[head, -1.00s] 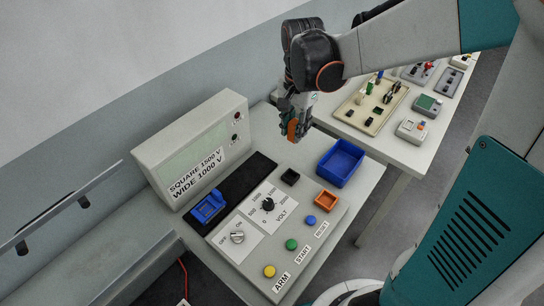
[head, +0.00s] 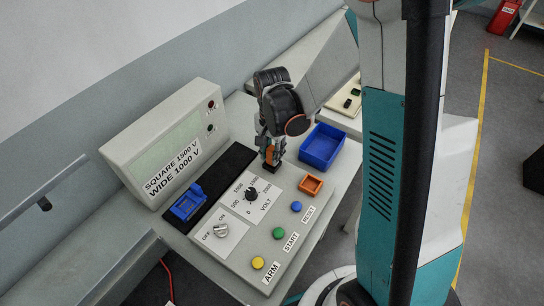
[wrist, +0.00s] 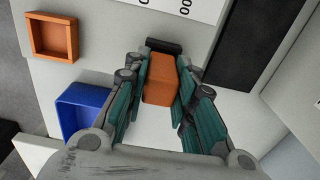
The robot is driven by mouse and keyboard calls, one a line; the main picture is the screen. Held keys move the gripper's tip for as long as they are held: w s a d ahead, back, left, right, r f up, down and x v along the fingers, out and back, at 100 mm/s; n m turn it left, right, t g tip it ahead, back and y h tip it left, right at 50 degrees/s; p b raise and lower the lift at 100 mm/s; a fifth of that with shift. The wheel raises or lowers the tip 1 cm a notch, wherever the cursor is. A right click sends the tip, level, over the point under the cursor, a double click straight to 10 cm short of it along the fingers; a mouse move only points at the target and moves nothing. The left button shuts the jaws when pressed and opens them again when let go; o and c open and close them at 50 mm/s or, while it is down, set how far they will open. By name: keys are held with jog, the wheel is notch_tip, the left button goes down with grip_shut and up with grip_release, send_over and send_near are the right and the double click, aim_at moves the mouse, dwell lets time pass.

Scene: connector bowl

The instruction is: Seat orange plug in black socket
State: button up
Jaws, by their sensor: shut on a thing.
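My gripper (head: 268,150) is shut on the orange plug (head: 267,155), over the right part of the grey console. In the wrist view the orange plug (wrist: 160,82) sits between the two fingers (wrist: 160,95). In the wrist view a strip of the black socket (wrist: 164,46) shows just beyond the plug's end. I cannot tell whether plug and socket touch.
An orange socket (head: 311,185) and a blue bin (head: 322,145) stand to the right of the gripper. A blue socket piece (head: 187,203) sits left on a black strip (head: 235,160). The console has a volt knob (head: 250,194) and several coloured buttons.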

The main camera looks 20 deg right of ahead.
jog(key=shift+f, duration=0.85)
jog(key=shift+f+b, duration=0.2)
jog(key=shift+b, duration=0.15)
jog(key=o, duration=1.1)
jog(key=shift+c, duration=0.2)
jog(key=shift+r, duration=0.1)
